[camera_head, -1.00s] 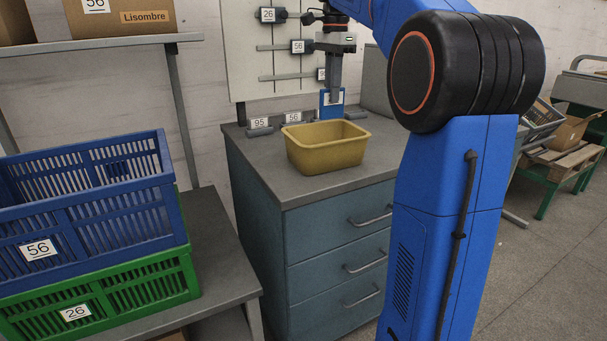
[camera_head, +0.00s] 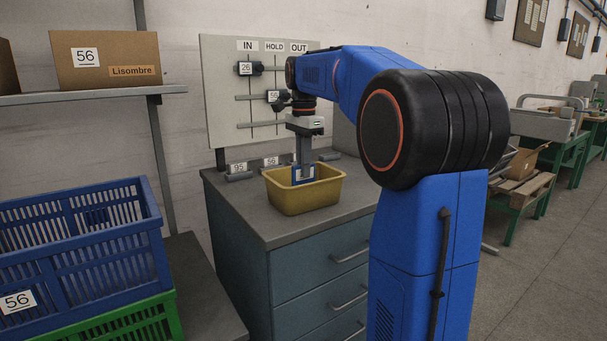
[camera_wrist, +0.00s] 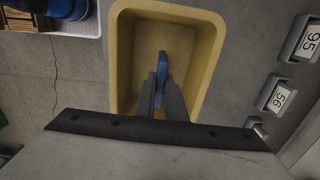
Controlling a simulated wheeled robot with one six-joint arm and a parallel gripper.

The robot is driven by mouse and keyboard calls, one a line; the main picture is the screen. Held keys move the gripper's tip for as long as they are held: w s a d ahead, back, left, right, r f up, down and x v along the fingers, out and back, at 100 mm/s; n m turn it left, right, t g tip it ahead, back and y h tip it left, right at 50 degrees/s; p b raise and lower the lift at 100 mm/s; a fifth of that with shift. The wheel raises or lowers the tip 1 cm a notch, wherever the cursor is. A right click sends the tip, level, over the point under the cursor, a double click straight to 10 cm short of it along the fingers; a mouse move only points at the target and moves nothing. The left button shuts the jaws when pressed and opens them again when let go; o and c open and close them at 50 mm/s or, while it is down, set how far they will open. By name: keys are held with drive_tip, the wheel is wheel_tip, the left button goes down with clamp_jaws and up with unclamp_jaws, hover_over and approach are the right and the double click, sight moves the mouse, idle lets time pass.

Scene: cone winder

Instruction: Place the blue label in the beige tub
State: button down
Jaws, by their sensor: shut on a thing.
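The beige tub (camera_head: 300,198) stands on the grey top of the drawer cabinet. It also shows in the wrist view (camera_wrist: 122,50), with its floor visible below the fingers. My gripper (camera_head: 303,172) points straight down over the tub, shut on the blue label (camera_head: 297,176). The label has a white face and a blue frame. In the wrist view the label (camera_wrist: 163,64) is seen edge-on as a blue strip between my fingertips (camera_wrist: 162,88). Its lower part is hidden behind the tub's near wall in the head view.
Numbered holders, 95 (camera_head: 238,171) and 56 (camera_head: 271,163), stand on the cabinet top (camera_head: 262,222) behind the tub. The cabinet top in front of the tub is clear.

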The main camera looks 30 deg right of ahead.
drive_tip(key=shift+f, duration=1.1)
drive_tip(key=shift+f, duration=0.1)
drive_tip(key=c, duration=1.8)
unclamp_jaws()
wheel_tip(320, 180, up, 12)
drive_tip(key=shift+r, duration=0.15)
